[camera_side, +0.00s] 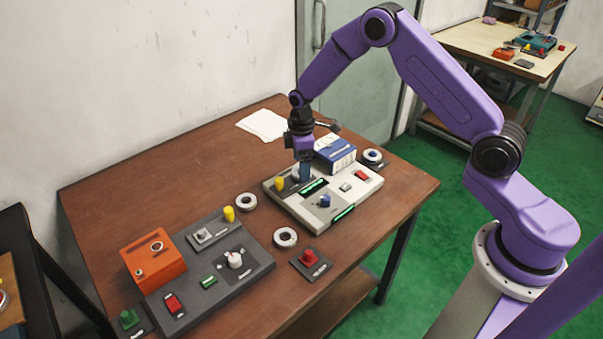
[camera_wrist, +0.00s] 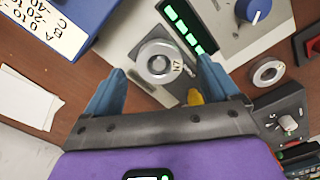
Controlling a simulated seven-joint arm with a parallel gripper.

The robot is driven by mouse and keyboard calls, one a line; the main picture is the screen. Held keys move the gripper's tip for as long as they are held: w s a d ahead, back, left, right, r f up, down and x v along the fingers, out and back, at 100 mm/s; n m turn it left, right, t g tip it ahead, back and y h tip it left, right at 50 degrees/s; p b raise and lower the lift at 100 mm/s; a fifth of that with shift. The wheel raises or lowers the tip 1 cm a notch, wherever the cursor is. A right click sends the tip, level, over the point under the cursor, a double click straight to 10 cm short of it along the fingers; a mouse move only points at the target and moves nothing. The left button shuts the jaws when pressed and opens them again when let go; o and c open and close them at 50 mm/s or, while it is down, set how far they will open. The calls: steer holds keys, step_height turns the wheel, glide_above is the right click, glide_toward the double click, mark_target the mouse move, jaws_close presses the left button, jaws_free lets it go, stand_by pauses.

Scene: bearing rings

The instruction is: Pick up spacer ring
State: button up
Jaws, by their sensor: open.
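In the side view my gripper (camera_side: 304,175) points down at the back left part of the panel (camera_side: 350,202) and hides this ring.
A blue box (camera_side: 336,153) stands close to my gripper. A yellow knob (camera_side: 280,184) and a blue knob (camera_side: 325,200) rise from the panel. A red button box (camera_side: 310,259), a dark panel (camera_side: 225,274) and an orange box (camera_side: 154,262) stand nearer.

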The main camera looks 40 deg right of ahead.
steer(key=shift+f, duration=0.85)
